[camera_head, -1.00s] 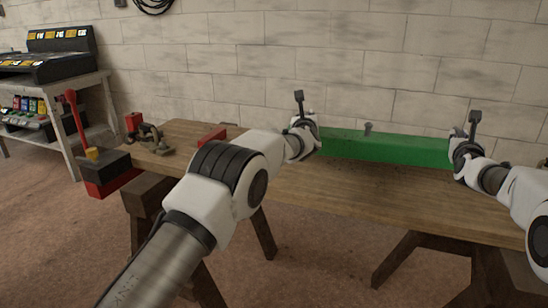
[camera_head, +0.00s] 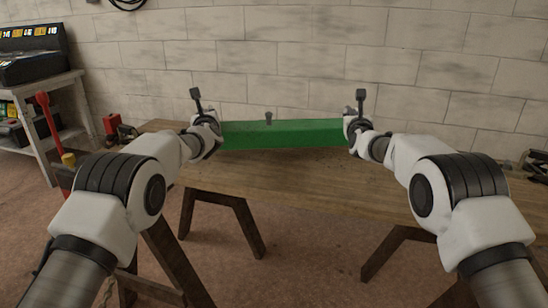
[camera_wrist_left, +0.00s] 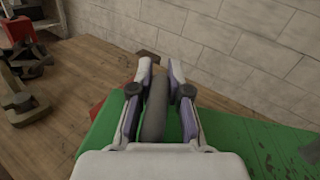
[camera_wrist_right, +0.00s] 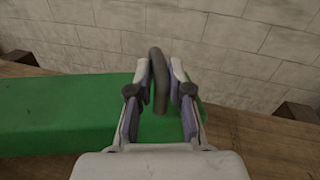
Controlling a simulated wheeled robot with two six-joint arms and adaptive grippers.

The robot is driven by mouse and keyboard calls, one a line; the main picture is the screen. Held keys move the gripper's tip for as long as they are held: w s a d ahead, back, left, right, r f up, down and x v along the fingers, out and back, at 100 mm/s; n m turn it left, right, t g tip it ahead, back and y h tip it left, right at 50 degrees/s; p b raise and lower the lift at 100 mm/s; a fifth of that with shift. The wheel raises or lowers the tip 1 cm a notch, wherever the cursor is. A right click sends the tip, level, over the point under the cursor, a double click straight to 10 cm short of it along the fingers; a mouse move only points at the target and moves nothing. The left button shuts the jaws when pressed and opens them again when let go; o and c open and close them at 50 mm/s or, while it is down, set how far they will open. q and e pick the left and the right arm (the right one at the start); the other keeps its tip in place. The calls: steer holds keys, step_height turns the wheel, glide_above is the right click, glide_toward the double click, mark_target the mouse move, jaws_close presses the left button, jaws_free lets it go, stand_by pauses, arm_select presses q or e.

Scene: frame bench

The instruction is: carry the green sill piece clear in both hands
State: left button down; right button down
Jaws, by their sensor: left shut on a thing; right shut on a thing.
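The green sill piece (camera_head: 285,134) lies level across the middle of the head view, over the bench top. A small grey knob (camera_head: 268,118) stands up from it. My left gripper (camera_head: 207,128) is at its left end and my right gripper (camera_head: 353,127) at its right end. In the left wrist view, my fingers are shut around a dark grey bar (camera_wrist_left: 156,105) on the piece. The right wrist view shows my fingers around a similar bar (camera_wrist_right: 159,80). The piece seems slightly above the wood, but the gap is hard to judge.
The wooden bench (camera_head: 290,180) extends bare to the right. A red block (camera_wrist_left: 97,106) sits by the green piece in the left wrist view, with metal tools (camera_wrist_left: 20,95) farther left. A block wall (camera_head: 300,60) rises behind. A side table (camera_head: 40,110) stands far left.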

arm_select(q)
steer(key=shift+a, duration=0.15)
arm_select(e)
steer(key=shift+d, duration=0.1)
